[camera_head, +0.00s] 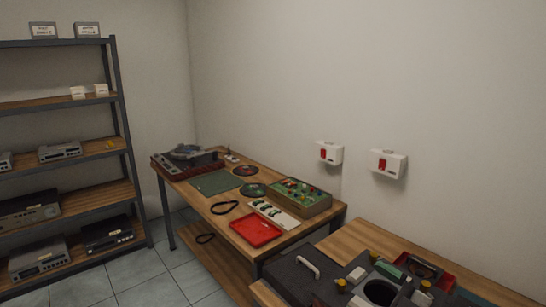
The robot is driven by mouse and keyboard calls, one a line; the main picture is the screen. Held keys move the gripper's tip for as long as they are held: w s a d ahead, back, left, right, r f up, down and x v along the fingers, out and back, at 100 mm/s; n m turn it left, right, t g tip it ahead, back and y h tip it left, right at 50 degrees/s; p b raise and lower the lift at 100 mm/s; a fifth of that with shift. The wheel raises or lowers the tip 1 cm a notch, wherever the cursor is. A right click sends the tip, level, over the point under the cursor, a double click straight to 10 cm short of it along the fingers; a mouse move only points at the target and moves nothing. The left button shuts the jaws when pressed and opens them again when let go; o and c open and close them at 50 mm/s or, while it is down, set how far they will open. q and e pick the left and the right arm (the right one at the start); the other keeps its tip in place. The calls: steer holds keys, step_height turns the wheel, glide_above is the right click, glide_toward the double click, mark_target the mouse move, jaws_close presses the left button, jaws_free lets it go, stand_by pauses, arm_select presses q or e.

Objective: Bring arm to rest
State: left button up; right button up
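A turntable (187,160) with a dark platter sits at the far left end of the wooden workbench (205,205). It is small in view, and I cannot tell where its arm lies. Neither of my grippers shows in the head view, so I cannot see their positions or whether they hold anything.
A green mat (216,182), a red tray (256,229) and a wooden box of colourful parts (299,197) lie on the bench. Shelves with hifi units (60,151) stand left. Two white boxes (388,163) hang on the wall. The tiled floor (135,268) between shelf and bench is clear.

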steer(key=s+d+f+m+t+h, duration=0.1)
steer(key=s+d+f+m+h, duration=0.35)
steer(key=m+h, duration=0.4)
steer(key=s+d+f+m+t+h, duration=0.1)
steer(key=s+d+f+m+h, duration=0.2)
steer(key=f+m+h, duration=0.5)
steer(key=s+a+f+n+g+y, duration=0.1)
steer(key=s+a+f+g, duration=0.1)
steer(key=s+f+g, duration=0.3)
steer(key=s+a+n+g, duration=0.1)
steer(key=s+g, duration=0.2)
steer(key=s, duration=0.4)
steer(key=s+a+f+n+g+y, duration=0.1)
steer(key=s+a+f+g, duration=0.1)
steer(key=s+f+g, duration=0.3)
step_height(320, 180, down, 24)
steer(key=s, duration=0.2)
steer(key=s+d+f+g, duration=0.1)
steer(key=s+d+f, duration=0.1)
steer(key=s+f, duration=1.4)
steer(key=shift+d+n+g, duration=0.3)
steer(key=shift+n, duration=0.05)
